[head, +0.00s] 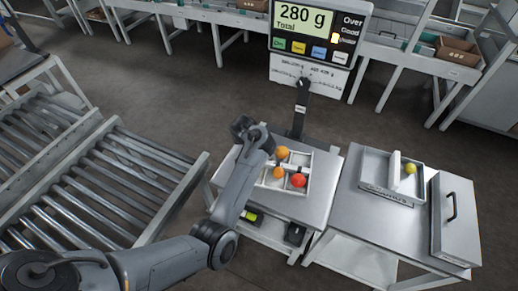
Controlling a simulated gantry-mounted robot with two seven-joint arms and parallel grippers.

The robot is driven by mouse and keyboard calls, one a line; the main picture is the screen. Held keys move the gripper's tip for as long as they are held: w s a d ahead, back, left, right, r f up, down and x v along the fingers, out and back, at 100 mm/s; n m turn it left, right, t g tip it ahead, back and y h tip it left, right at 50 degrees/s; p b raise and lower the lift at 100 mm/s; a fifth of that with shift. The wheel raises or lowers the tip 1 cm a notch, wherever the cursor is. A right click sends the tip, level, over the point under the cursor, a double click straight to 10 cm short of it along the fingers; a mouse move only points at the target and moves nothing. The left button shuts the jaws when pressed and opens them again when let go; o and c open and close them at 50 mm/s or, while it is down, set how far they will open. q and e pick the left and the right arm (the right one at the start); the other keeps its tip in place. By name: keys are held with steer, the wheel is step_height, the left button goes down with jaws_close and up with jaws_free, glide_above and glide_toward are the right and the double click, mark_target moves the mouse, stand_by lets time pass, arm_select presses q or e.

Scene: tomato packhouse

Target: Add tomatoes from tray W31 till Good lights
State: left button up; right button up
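The scale display (305,19) reads 280 g Total. A yellow light (335,39) glows beside the lowest of its three words, below Good. A white divided tray (288,190) on the left steel table holds two orange tomatoes (281,152) and a red one (299,181). A pale tray (385,194) on the right table holds a yellow-green tomato (410,168) beside an upright white piece; its front label is too small to read. My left arm's wrist end is at the divided tray's upper left; its fingers are hidden. My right gripper is out of view.
A steel box or lid with a black handle (455,207) stands right of the pale tray. The display's dark post (300,110) rises behind the divided tray. Roller conveyors (120,180) fill the left. Benches with crates line the back.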

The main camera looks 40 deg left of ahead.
arm_select(q)
steer(key=shift+f, duration=0.3)
steer(key=o, duration=0.8)
steer(key=shift+c, duration=1.3)
step_height(320, 180, up, 5)
steer(key=p, duration=0.5)
steer(key=shift+f+p, duration=0.1)
steer(key=shift+p, duration=0.2)
steer(key=shift+r+p, duration=1.1)
steer(key=shift+p, duration=0.3)
